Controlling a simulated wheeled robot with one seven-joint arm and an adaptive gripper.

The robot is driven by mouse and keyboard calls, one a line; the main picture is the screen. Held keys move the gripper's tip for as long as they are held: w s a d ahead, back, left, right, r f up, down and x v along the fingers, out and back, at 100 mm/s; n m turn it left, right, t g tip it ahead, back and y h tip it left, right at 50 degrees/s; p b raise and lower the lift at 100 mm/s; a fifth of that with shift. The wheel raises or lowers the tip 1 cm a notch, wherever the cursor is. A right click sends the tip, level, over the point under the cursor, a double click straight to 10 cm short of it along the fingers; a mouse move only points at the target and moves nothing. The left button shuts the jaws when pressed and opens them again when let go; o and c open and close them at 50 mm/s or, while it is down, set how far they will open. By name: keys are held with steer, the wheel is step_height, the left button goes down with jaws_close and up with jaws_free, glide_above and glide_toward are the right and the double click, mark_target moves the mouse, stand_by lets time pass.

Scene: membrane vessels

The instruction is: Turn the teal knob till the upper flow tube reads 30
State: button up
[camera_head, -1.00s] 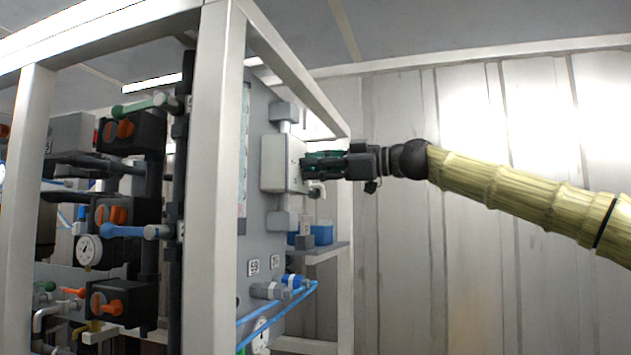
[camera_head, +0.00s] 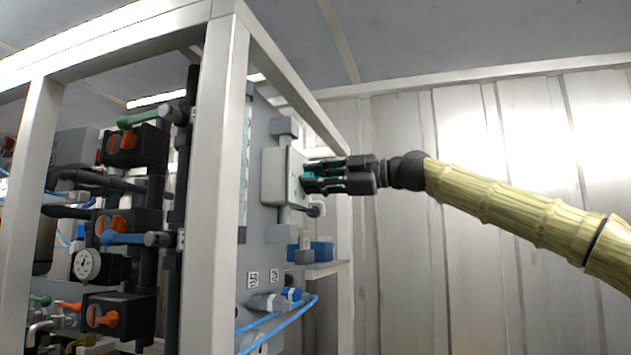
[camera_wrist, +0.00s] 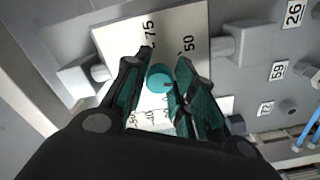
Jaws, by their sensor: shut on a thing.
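The teal knob (camera_wrist: 160,78) shows in the wrist view as a round teal face with a small dark mark on its right side. It stands on a white plate (camera_wrist: 122,38) printed with numbers such as 75 and 50. My gripper (camera_wrist: 167,62) has a finger on each side of the knob and is shut on it. In the head view my gripper (camera_head: 308,177) reaches from the right to the front of a white box (camera_head: 275,175) on the grey panel. I cannot make out any flow tube reading.
A white frame post (camera_head: 222,200) stands left of the grey panel (camera_head: 262,235). Valves with orange handles (camera_head: 122,142) and a round gauge (camera_head: 87,265) lie further left. Blue tubes (camera_head: 285,318) run below the box.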

stand_by(0.3)
steer(key=o, duration=1)
steer(key=shift+o, duration=0.2)
steer(key=shift+d, duration=0.15)
steer(key=v, duration=1.2)
